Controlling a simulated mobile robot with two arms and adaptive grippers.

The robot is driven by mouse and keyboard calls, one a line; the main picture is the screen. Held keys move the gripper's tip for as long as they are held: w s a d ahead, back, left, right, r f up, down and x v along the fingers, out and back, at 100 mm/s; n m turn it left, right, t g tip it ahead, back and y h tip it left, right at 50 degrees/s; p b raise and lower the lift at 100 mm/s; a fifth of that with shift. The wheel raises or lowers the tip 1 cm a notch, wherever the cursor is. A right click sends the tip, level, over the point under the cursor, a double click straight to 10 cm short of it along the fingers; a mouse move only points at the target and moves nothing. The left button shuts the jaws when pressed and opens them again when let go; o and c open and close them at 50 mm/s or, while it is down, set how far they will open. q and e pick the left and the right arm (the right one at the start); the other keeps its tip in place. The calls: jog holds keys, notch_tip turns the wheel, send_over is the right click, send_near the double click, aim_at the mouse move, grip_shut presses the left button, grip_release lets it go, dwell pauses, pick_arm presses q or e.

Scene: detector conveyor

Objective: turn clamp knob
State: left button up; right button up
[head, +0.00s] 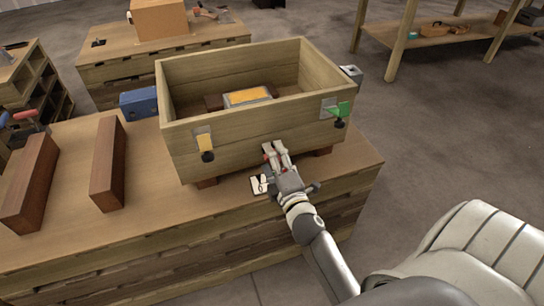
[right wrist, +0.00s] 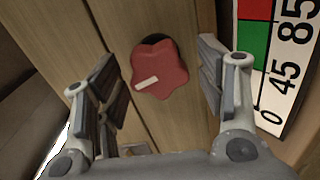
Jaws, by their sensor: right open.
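The clamp knob (right wrist: 162,70) is red and lobed, with a pale pointer stripe across its lower left part. In the right wrist view it sits on a wooden plank surface with a dark round patch behind its upper edge. My right gripper (right wrist: 160,95) is open, with one finger on each side of the knob and a visible gap to both. In the head view the right gripper (head: 275,152) is at the front wall of the wooden box (head: 245,140), and the knob cannot be made out clearly there. My left gripper is not in view.
A scale plate (right wrist: 278,75) with red, green and white fields and numbers stands right of the knob. The box rests on a workbench (head: 150,205). Two brown blocks (head: 30,185) (head: 108,165) lie left. A small white plate (head: 260,185) lies beside my right gripper.

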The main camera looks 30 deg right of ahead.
jog(key=v, duration=0.6)
jog(key=shift+s, duration=0.2)
dwell(0.8)
